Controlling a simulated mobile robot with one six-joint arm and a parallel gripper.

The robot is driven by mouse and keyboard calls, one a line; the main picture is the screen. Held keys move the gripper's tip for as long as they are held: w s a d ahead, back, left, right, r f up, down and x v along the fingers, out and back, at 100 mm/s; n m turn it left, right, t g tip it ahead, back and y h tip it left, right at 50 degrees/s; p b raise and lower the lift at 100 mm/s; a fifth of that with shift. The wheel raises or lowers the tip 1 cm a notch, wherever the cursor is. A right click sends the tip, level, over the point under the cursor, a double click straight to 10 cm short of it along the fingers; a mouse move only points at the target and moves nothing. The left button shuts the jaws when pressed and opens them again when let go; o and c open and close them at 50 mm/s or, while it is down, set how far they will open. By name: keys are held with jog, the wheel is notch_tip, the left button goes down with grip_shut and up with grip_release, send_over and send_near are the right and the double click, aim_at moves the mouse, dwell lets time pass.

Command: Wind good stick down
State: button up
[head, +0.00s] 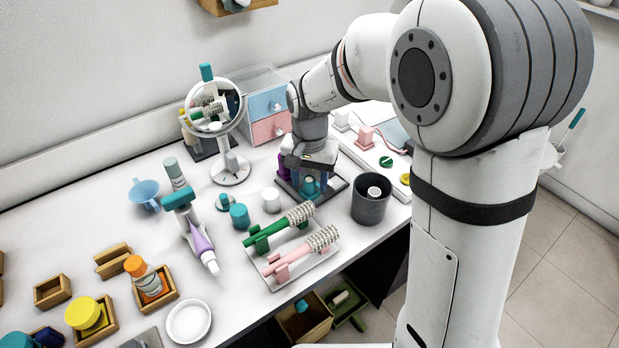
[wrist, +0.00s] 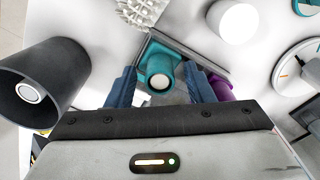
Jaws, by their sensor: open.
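A teal round stick holder (wrist: 160,68) with a pale round end stands in a dark-edged tray in the wrist view. Part of the teal holder (head: 309,184) shows under my gripper in the head view. A purple holder (wrist: 222,88) stands just right of it, partly hidden by a finger. It also shows in the head view (head: 283,166). My gripper (wrist: 160,80) is open, its blue fingers on either side of the teal holder. I cannot tell whether they touch it. My gripper (head: 309,180) is low over the dark tray (head: 337,190). How far either stick is wound out is unclear.
A dark grey cup (head: 371,205) stands close to the right. A white cylinder (head: 271,200) and two hairbrushes on a rack (head: 292,277) are nearby. A round mirror (head: 231,172) and a drawer box (head: 268,128) stand behind. The counter's front edge is near.

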aim_at(313, 180)
notch_tip(313, 180, up, 8)
jog(key=shift+f, duration=0.1)
dwell(0.4)
jog(key=shift+s+d, duration=0.2)
jog(key=shift+d, duration=0.2)
jog(key=s+d+r+n+t+p, duration=0.1)
jog(key=s+d+n+t, duration=0.1)
jog(key=s+d, duration=1.3)
jog(key=shift+s+n+t+p, duration=0.35)
jog(key=shift+s+n, duration=0.15)
jog(key=shift+s, duration=0.35)
